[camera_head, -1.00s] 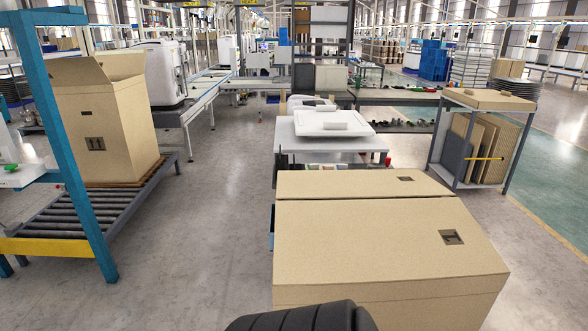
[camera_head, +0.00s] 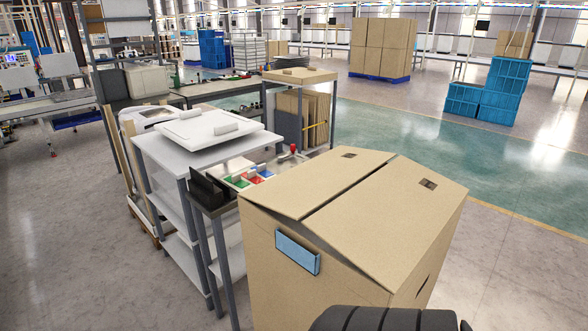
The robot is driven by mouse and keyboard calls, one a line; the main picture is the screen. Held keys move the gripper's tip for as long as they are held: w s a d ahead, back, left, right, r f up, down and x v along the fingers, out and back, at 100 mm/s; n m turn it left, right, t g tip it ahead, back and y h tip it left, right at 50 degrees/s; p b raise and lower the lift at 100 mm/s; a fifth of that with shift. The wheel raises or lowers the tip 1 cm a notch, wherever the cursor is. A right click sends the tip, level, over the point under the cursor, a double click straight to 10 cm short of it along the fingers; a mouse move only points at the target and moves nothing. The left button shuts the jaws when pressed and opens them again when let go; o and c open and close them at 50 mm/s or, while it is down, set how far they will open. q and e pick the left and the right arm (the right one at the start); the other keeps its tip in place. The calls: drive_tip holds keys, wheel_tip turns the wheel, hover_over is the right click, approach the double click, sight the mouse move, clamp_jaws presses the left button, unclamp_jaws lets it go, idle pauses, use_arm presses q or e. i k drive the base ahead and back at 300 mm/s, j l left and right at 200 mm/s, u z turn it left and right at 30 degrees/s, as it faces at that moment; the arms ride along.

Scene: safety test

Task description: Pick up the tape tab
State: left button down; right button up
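A large cardboard box (camera_head: 348,248) stands close in front of me, with its two top flaps folded nearly shut and a dark seam between them. A flat light-blue rectangular piece (camera_head: 298,252) is on its left side, just below the top edge. I cannot tell whether this piece is the tape tab; nothing else in view is clearly one. Dark printed marks show on the flaps. Neither of my grippers is in view. A black ribbed part at the bottom edge covers some of the box's lower front.
A grey shelf table with a white tray-like object (camera_head: 206,127) stands left of the box. A narrow rack with small coloured bins (camera_head: 252,176) stands between them. A rack of cardboard sheets (camera_head: 302,118) is behind. Blue crates (camera_head: 505,90) stand far right. The floor right of the box is clear.

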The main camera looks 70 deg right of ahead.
sight(236, 179)
drive_tip(key=i+l+z, duration=0.2)
drive_tip(key=i+z, duration=0.2)
drive_tip(key=i, duration=0.45)
drive_tip(key=i+j+z, duration=0.1)
drive_tip(key=i+z, duration=0.3)
drive_tip(key=i, duration=0.5)
drive_tip(key=i+z, duration=0.35)
drive_tip(key=z, duration=0.15)
drive_tip(key=i+j+z, duration=0.15)
drive_tip(key=i+z, duration=0.15)
drive_tip(key=z, duration=0.15)
drive_tip(key=i+j+z, duration=0.25)
drive_tip(key=z, duration=0.25)
drive_tip(key=i+j+z, duration=0.1)
drive_tip(key=i+z, duration=0.2)
drive_tip(key=z, duration=0.2)
drive_tip(key=i+j+z, duration=0.25)
drive_tip(key=z, duration=0.25)
